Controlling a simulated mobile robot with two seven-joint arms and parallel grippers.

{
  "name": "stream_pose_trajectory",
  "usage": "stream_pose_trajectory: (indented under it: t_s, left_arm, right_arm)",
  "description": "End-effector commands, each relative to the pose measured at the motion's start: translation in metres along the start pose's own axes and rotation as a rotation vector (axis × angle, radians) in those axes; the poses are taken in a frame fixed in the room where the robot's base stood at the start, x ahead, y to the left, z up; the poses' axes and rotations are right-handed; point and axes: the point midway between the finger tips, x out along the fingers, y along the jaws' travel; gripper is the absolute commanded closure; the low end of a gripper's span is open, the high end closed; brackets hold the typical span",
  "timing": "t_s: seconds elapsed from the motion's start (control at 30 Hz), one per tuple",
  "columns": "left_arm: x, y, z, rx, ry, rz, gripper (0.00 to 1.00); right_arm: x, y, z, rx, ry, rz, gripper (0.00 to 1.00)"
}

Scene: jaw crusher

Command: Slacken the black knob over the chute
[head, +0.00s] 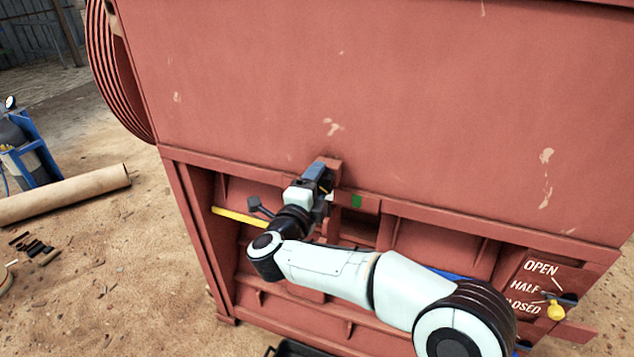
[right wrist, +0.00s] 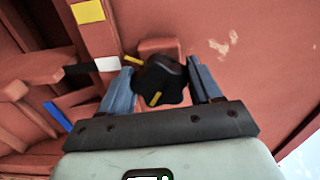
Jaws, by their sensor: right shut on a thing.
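The black knob (right wrist: 163,82) is lobed and has a yellow mark on its face. It sits on a red block of the crusher, with a yellow pointer beside it. My right gripper (right wrist: 160,76) has its blue fingers on either side of the knob and is shut on it. The chute is not clearly visible behind my arm. My left gripper is not in view.
The red crusher panel (head: 400,110) fills the space above the gripper. A plate marked OPEN, HALF, CLOSED (head: 536,290) with a yellow-ended lever (head: 556,311) is at lower right. A yellow bar (head: 238,215) is left of my arm. Open dirt ground lies at left.

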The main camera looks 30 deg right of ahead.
Motion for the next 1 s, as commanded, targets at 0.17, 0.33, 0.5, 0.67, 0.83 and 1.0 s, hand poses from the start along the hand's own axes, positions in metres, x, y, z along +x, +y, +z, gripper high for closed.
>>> stream_pose_trajectory:
  t_s: [0.17, 0.33, 0.5, 0.67, 0.83, 1.0]
  left_arm:
    - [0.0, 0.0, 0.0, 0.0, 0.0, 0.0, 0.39]
    - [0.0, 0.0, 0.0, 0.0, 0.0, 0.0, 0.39]
    - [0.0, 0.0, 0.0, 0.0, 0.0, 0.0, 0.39]
    - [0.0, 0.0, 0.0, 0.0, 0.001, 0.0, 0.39]
    - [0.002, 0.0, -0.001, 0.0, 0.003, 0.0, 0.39]
    - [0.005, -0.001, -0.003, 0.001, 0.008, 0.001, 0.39]
  right_arm:
    - [-0.001, 0.001, 0.001, -0.002, -0.002, 0.001, 0.67]
    - [-0.001, 0.001, 0.001, -0.001, -0.002, 0.001, 0.3]
    - [0.0, 0.001, 0.001, 0.0, -0.002, 0.001, 0.16]
    - [-0.001, 0.0, 0.0, 0.0, -0.001, 0.001, 0.16]
    - [-0.014, 0.001, 0.001, 0.001, -0.003, 0.001, 0.16]
    - [-0.05, 0.001, 0.002, 0.001, -0.007, 0.0, 0.16]
